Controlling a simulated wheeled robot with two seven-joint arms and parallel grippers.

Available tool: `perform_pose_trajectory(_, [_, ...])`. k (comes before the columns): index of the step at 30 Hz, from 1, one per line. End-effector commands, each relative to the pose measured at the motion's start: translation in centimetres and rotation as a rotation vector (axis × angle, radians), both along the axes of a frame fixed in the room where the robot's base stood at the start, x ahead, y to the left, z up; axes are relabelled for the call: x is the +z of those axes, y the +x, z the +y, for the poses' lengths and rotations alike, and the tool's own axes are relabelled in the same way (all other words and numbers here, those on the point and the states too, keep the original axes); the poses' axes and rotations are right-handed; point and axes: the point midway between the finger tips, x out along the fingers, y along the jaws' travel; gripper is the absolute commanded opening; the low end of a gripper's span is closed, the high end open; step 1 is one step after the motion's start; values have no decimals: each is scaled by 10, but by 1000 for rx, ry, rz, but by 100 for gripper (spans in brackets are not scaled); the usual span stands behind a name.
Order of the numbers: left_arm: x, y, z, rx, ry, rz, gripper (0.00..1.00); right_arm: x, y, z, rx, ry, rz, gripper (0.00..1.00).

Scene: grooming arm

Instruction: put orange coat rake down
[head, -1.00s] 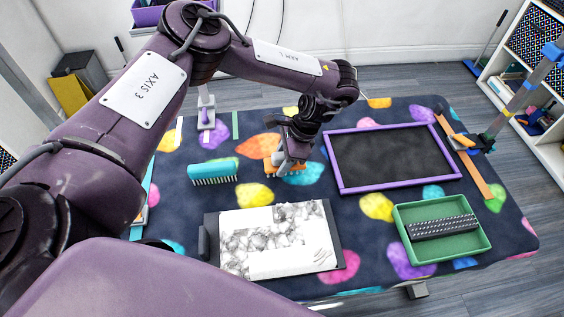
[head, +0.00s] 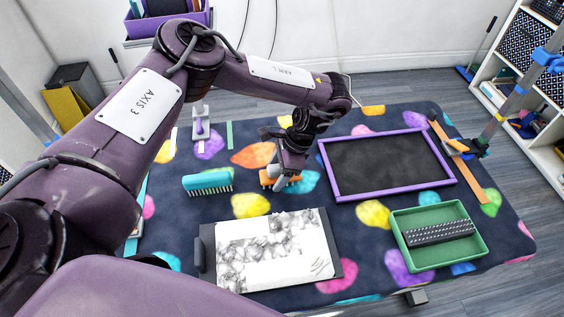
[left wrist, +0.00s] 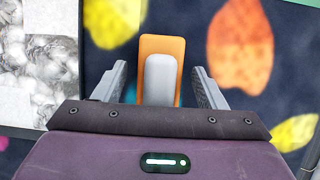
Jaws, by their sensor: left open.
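The orange coat rake (head: 268,178) is on the dark, colour-spotted table mat, between the teal brush and the purple-framed board. In the left wrist view, an orange block with a grey piece on top (left wrist: 160,70) shows between the fingers, with gaps on both sides. My left gripper (head: 284,176) is right at the rake, pointing down, with its fingers open around it. The gripper hides part of the rake in the head view. My right gripper is not in view.
A teal brush (head: 208,183) lies left of the rake. A board with fur-patterned sheets (head: 270,250) lies in front. A purple-framed dark board (head: 388,198) lies to the right, with a green tray (head: 475,240) holding a dark bar. An upright post stands at the right edge.

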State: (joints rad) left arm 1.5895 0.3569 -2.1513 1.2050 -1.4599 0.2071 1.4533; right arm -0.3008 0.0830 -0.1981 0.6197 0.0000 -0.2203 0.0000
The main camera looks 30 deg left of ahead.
Motion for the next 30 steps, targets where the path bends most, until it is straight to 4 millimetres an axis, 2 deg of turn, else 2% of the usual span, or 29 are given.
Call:
perform_pose_trajectory(16, [94, 28, -31, -2, 2, -5, 65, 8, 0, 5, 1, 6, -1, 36])
perform_pose_trajectory(21, [108, 31, -36, -1, 1, -3, 65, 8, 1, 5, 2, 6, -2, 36])
perform_pose_trajectory(30, [110, 32, -37, 0, -1, -1, 65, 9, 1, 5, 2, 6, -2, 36])
